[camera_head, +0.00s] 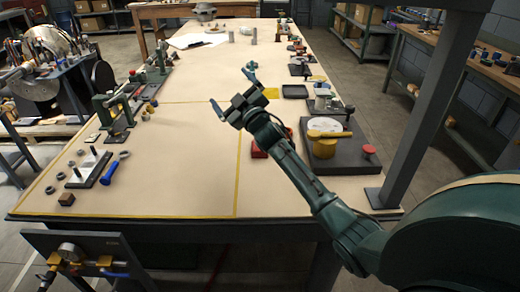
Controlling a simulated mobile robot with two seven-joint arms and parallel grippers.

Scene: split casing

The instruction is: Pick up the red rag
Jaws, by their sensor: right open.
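A red item (258,149), which looks like the rag, lies on the pale workbench (185,165) right of the middle. My right forearm hides part of it, so its full shape cannot be told. My right gripper (233,89) is open and empty above the bench. In the picture it is above and slightly left of the red item, with its fingers pointing up and left, apart from it. My left gripper is not in view.
A green vise-like fixture (117,108) and a blue-handled tool (112,170) are at left. A grey post (425,115) stands at right. The bench's front middle is clear.

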